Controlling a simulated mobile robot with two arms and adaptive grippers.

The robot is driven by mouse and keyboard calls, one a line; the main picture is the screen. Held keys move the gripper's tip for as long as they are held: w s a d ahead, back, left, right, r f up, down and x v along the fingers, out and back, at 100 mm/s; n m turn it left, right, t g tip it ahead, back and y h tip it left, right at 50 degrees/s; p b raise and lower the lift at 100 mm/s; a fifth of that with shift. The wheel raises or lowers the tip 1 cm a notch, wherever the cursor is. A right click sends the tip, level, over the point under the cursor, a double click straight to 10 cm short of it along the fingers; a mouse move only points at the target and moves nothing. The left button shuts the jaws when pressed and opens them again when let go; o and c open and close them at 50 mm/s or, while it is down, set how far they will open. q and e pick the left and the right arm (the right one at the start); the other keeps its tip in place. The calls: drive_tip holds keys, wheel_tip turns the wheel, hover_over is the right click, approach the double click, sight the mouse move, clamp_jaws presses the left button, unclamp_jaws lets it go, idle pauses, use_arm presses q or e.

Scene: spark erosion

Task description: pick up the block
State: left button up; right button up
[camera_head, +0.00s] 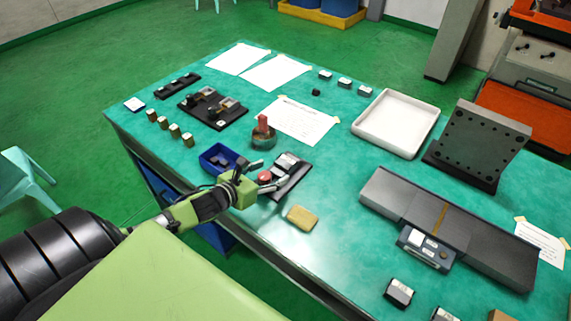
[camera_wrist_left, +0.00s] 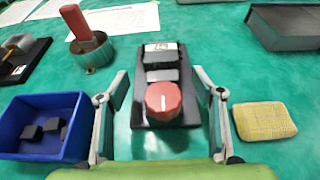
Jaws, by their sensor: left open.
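A small grey metal block with a white label (camera_wrist_left: 161,55) sits on a black fixture (camera_wrist_left: 150,142) with a red knob (camera_wrist_left: 163,101). In the head view the block (camera_head: 287,160) is near the table's front edge, partly behind my left gripper (camera_head: 271,174). My left gripper also shows in the wrist view (camera_wrist_left: 161,82). It is open, its fingers apart on either side of the fixture, with nothing held. The knob lies between the fingers and the block is just beyond the fingertips. My right gripper is not in view.
A blue bin (camera_wrist_left: 40,103) with dark blocks is left of the fixture. A yellow sponge (camera_wrist_left: 264,120) lies to the right. A round pot with a red handle (camera_head: 263,135) stands behind. A white tray (camera_head: 397,123) and a grey instrument (camera_head: 425,250) are farther right.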

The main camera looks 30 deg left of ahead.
sight(281, 166)
use_arm(q)
drive_tip(key=shift+w+d, duration=0.1)
drive_tip(key=shift+w, duration=0.3)
drive_tip(key=x, duration=0.2)
drive_tip(key=p+x, duration=0.1)
drive_tip(key=shift+w+d+r, duration=0.15)
drive_tip(key=shift+w+r, duration=0.05)
drive_tip(key=shift+r, duration=0.05)
drive_tip(key=shift+w+f, duration=0.35)
drive_tip(key=shift+w, duration=0.15)
drive_tip(key=shift+c, duration=0.3)
drive_tip(key=c, duration=1.2)
drive_tip(key=shift+r, duration=0.15)
drive_tip(key=c, duration=0.4)
